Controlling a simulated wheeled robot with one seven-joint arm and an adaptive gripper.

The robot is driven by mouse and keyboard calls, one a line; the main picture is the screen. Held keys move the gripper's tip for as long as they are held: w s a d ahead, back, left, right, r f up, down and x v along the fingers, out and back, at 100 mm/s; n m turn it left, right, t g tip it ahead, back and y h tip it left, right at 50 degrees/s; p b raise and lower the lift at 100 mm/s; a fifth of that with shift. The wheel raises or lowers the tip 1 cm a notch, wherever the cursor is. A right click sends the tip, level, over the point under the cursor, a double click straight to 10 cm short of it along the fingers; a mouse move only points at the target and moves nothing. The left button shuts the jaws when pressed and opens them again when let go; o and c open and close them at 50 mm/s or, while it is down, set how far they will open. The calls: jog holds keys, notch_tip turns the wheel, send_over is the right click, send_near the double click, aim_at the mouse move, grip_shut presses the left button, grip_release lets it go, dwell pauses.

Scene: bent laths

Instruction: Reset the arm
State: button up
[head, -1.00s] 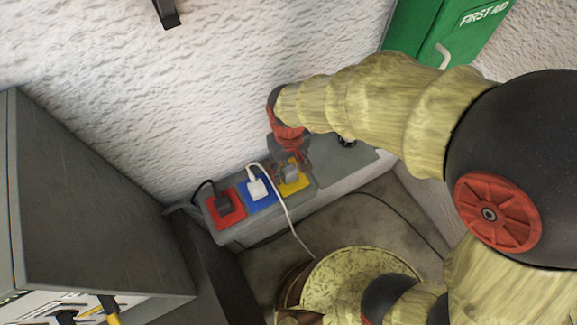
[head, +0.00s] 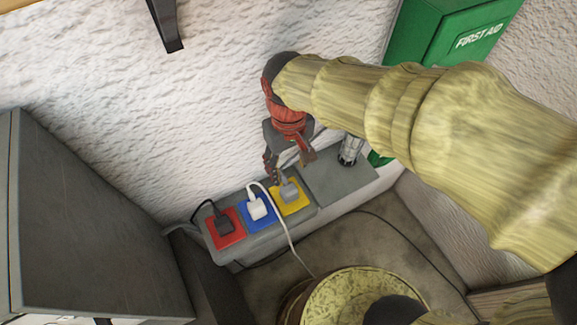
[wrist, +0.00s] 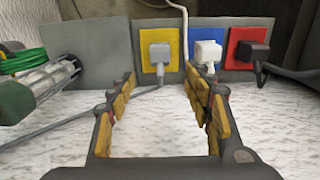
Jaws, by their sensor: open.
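My gripper (head: 290,160) is open and empty, above and behind the yellow socket in the head view; its two fingers also show in the wrist view (wrist: 163,100), apart with nothing between the tips. A grey plug (head: 289,191) sits in the yellow socket plate (head: 303,203), clear of the fingers; it also shows in the wrist view (wrist: 160,54). A white plug (head: 257,209) sits on the blue plate (head: 245,217), its white cable running down over the front. A black plug (head: 224,225) sits on the red plate (head: 236,239).
A green first aid box (head: 440,35) hangs at upper right. A grey cabinet (head: 90,220) fills the left. A black bracket (head: 165,25) juts from the wall.

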dwell(0.4)
jog(key=s+d+r+m+t+b, duration=0.2)
jog(key=s+d+m+b, duration=0.1)
jog(key=d, duration=0.8)
jog(key=s+d+r+m+t+b, duration=0.2)
jog(key=s+d+m+t+b, duration=0.1)
jog(key=d, duration=0.8)
jog(key=shift+s+d+r+m+t, duration=0.2)
jog(key=shift+d+r+m+t, duration=0.1)
jog(key=shift+m, duration=0.1)
jog(key=shift+c, duration=1.2)
